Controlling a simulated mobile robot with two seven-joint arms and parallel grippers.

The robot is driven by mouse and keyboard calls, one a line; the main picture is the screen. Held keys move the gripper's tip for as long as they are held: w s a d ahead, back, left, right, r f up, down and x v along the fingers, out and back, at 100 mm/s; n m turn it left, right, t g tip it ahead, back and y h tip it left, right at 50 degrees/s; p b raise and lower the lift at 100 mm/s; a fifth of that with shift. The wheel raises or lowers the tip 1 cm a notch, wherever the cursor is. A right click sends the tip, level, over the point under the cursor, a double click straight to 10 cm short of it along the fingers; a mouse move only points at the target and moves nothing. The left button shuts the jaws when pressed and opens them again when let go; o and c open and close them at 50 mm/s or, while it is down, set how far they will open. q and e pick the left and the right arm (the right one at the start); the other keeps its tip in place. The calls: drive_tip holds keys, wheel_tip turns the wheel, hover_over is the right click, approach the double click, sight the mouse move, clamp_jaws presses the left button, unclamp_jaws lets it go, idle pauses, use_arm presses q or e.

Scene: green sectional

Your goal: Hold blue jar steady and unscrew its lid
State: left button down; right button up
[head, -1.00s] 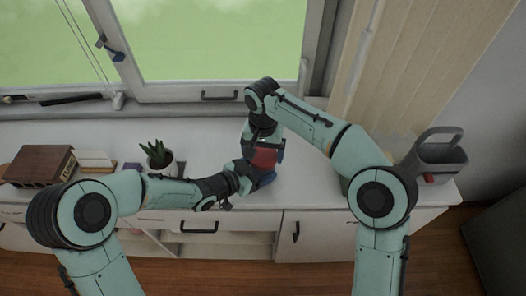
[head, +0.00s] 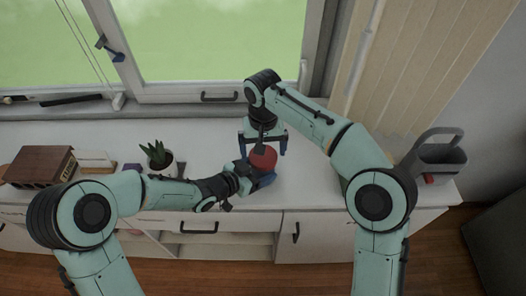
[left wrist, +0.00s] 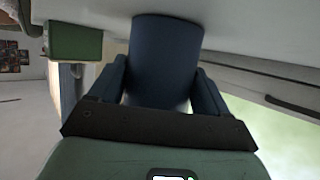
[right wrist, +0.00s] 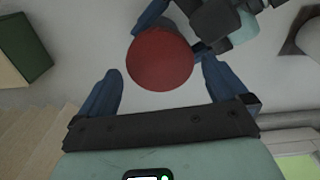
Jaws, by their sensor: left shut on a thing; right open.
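The blue jar (left wrist: 165,60) stands between the two fingers of my left gripper (head: 262,180), which is shut on its body. The lid also shows in the right wrist view (right wrist: 160,58), but not in the left wrist view. My right gripper (head: 264,146) is open and empty, just on the window side of the lid. Its fingers are spread wider than the lid, with visible gaps on both sides. Whether the lid is loose on the jar cannot be told.
The white counter (head: 215,150) runs below the window. A potted plant (head: 158,157) and brown books (head: 40,165) stand at left. A grey watering can (head: 440,155) stands at right. A green box (left wrist: 75,40) is near the jar, mostly hidden by my right arm in the head view.

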wheel_tip(320, 180, up, 2)
drive_tip(key=shift+r, duration=0.2)
drive_tip(key=m, duration=0.1)
drive_tip(key=r+m, duration=0.1)
drive_tip(key=m, duration=0.2)
drive_tip(key=shift+r+m, duration=0.3)
drive_tip(key=m, duration=0.1)
drive_tip(key=r+m, duration=0.1)
drive_tip(key=m, duration=0.3)
drive_tip(key=shift+r, duration=0.35)
drive_tip(key=shift+f+m, duration=0.1)
drive_tip(key=shift+m, duration=0.2)
drive_tip(key=shift+f, duration=0.4)
wheel_tip(320, 180, down, 7)
drive_tip(key=shift+r, duration=0.1)
